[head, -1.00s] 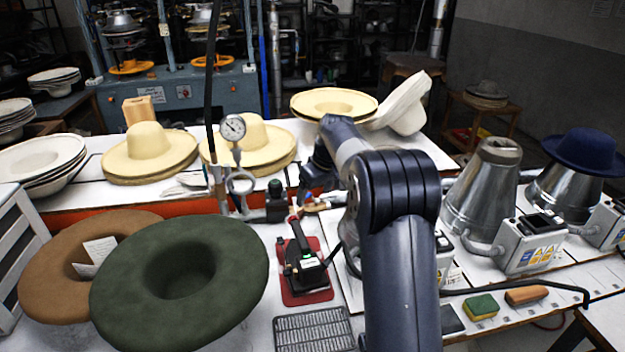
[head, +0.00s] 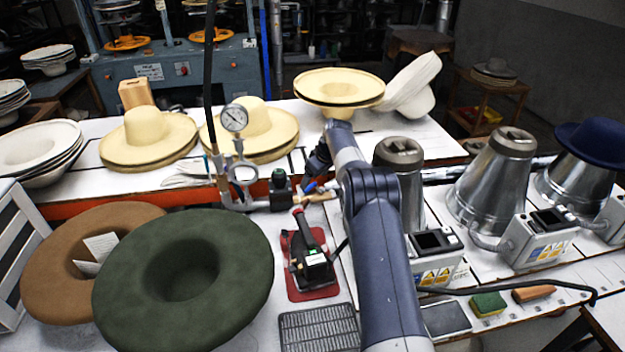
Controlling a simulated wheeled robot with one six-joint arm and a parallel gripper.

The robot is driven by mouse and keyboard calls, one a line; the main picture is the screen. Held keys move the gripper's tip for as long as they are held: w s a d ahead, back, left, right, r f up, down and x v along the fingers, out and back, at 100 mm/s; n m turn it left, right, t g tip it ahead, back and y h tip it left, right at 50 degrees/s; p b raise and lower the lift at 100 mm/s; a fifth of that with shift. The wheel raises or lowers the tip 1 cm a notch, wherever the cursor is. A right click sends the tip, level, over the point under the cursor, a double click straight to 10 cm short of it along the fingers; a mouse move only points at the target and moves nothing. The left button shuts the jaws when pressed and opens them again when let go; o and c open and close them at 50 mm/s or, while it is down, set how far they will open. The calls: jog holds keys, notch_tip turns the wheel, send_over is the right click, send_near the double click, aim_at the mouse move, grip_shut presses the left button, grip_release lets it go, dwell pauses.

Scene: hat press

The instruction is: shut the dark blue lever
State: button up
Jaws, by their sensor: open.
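The dark blue lever (head: 311,186) is a small handle on a brass valve (head: 320,195), in line with the gauge pipework in the middle of the head view. It is tiny here, and I cannot tell its exact angle to the pipe. My gripper (head: 312,172) is a dark shape at the far end of my arm, just above the lever, and it is open. Its fingers are small and hard to make out. I cannot tell whether they touch the lever. My arm hides the space right of the valve.
A round pressure gauge (head: 234,118) stands left of the valve, with a green-topped fitting (head: 279,183) between. A metal cone (head: 404,185) is close to my arm's right. A green felt hat (head: 185,320) fills the front left.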

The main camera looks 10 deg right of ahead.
aim_at(310, 186)
jog(key=shift+p+x, duration=0.3)
jog(key=shift+x, duration=1.3)
jog(key=c, duration=1.4)
